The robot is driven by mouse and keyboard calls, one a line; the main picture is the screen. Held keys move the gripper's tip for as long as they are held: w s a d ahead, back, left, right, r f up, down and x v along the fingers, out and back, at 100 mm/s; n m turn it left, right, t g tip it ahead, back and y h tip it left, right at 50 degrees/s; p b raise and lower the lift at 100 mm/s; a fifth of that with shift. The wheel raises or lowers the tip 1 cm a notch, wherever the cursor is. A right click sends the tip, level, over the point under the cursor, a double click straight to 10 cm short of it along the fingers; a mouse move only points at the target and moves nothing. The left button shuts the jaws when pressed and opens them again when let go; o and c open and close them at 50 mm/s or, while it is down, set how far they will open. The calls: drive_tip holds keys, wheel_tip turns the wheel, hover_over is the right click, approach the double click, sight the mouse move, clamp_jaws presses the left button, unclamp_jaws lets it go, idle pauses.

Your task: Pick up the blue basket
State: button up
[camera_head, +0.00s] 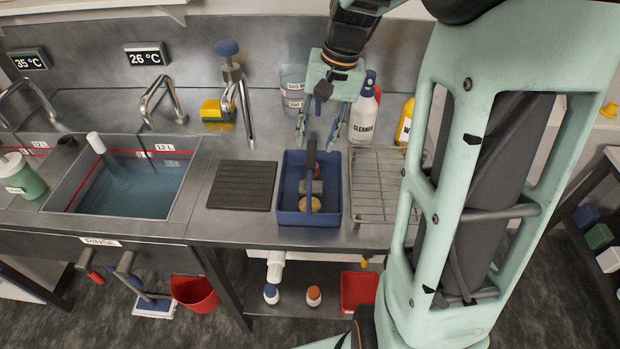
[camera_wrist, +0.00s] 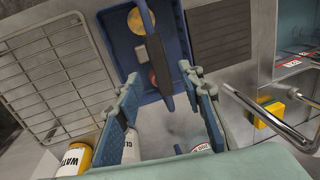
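The blue basket (camera_head: 288,217) stands upright on the metal counter, between the dark ribbed mat and the wire rack. Its dark handle (camera_head: 310,160) arches over the middle, front to back. In the wrist view the basket (camera_wrist: 118,50) is at the top, with the handle (camera_wrist: 157,55) running down between my fingers. My gripper (camera_head: 320,135) is open and points down near the basket's back edge. In the wrist view my gripper (camera_wrist: 162,82) has its two fingers apart, one on each side of the handle's line. I cannot tell whether either finger touches the handle.
A tan round item (camera_head: 307,204) and small blocks lie in the basket. A wire rack (camera_head: 377,190) is at right, a ribbed mat (camera_head: 242,185) at left. A cleaner bottle (camera_head: 364,115), a yellow bottle (camera_head: 405,122) and a clear beaker (camera_head: 293,85) stand behind. A tap (camera_head: 238,95) rises at left.

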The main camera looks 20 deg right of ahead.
sight(312, 151)
drive_tip(key=f, duration=0.3)
drive_tip(key=a+f, duration=0.1)
drive_tip(key=f, duration=0.1)
drive_tip(key=shift+w+f+p, duration=0.3)
drive_tip(key=shift+f, duration=0.05)
clamp_jaws()
